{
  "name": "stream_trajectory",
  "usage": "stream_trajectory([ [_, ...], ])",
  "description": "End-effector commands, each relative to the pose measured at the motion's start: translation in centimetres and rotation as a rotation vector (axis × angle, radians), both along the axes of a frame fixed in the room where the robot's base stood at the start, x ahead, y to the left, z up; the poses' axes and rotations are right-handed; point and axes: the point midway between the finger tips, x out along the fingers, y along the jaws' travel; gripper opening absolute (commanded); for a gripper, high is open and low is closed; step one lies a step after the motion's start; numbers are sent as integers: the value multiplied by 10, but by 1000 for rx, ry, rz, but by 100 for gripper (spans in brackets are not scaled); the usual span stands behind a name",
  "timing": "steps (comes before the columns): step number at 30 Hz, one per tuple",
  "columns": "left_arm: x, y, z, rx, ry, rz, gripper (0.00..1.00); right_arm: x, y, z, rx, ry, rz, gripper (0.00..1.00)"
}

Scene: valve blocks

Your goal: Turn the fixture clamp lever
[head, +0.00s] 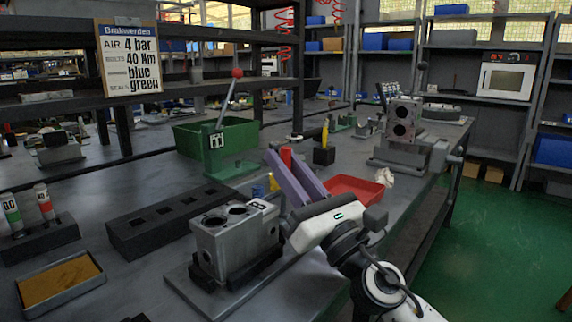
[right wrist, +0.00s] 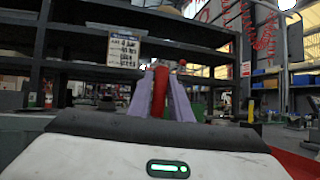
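A lever with a red ball knob (head: 237,73) and grey rod rises, tilted, from a green base (head: 233,167) in front of a green bin. Another lever with a dark knob (head: 422,65) stands at the fixture (head: 410,150) at the back right, which holds a valve block (head: 402,120). My right gripper (head: 283,160) has two purple fingers, one on each side of a red cylinder (head: 287,154). The cylinder also shows between the fingers in the right wrist view (right wrist: 160,92). My left gripper is not in view.
A second valve block (head: 235,245) sits on a plate at the front, close to my right arm. A black slotted rack (head: 165,222), a red tray (head: 355,190) and a small black holder (head: 324,155) stand around. A brown-filled tray (head: 60,283) lies at the front left.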

Motion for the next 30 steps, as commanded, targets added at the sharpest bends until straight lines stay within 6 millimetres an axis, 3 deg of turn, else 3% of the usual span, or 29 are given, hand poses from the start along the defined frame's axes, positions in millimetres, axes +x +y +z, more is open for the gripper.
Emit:
stream_trajectory([
  [2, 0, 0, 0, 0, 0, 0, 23, 0, 0, 0, 1, 0, 0, 33],
  [14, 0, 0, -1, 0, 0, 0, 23, -5, -4, -5, 1, 2, -1, 33],
  [24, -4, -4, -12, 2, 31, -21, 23, -51, -33, -39, 1, 4, -1, 33],
  [30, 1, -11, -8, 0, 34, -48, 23, -71, -44, -50, 2, 1, 0, 33],
])
